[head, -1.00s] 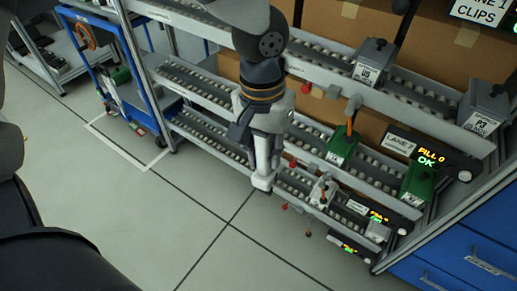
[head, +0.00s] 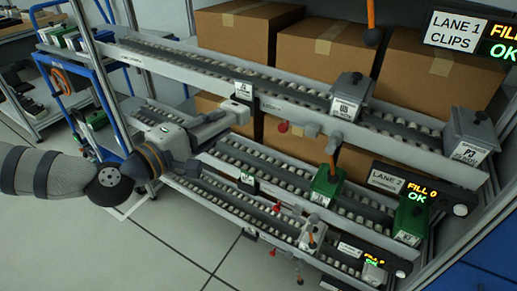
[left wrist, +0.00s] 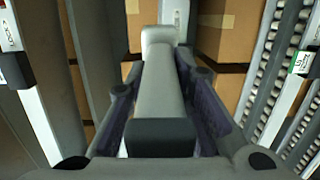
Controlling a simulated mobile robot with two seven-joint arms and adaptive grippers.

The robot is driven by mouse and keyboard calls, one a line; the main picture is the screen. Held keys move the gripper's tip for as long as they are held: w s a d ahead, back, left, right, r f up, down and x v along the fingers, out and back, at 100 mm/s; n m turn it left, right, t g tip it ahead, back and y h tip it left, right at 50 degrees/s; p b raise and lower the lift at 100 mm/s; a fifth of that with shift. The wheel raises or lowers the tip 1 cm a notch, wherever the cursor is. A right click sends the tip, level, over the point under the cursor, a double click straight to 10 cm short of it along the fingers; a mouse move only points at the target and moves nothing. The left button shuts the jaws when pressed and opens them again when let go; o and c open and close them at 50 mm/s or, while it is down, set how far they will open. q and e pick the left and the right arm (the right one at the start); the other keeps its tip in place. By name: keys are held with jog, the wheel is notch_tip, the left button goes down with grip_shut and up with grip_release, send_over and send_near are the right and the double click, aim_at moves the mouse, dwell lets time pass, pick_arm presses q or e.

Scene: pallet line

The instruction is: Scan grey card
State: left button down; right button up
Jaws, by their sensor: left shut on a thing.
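My left gripper (head: 205,132) is shut on a light grey, long handheld device that looks like a scanner (left wrist: 160,85). Its rounded far end points away from the gripper in the left wrist view; its near end is dark. In the head view the device (head: 224,117) points right, just below the top lane's front rail. A white card (head: 243,90) in a dark holder sits on that rail, a little above the device and apart from it. A lower card (head: 247,181) with a green part is on the middle lane. I cannot tell for certain which card is the grey one. My right gripper is not in view.
Sloped roller lanes hold grey bins (head: 350,95) and green bins (head: 327,184) at right. Lit displays (head: 497,40) stand at the lane ends. Cardboard boxes (head: 247,35) are behind. A blue cart (head: 75,75) stands at left. The floor in front is free.

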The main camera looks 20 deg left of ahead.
aim_at(225, 101)
pick_arm(q)
jog(key=w+a+b, duration=0.1)
jog(key=w, duration=0.1)
jog(key=w+n+y+b, duration=0.1)
jog(key=w, duration=0.1)
jog(key=w+a+t+y+b, duration=0.1)
jog(key=w, duration=0.2)
jog(key=shift+a+b, duration=0.35)
jog(key=shift+w+r+n, duration=0.2)
jog(key=shift+n, duration=0.1)
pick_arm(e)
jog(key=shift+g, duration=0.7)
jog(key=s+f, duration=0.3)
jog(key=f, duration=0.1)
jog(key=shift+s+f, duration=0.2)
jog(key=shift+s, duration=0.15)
pick_arm(q)
jog(key=shift+w, duration=0.65)
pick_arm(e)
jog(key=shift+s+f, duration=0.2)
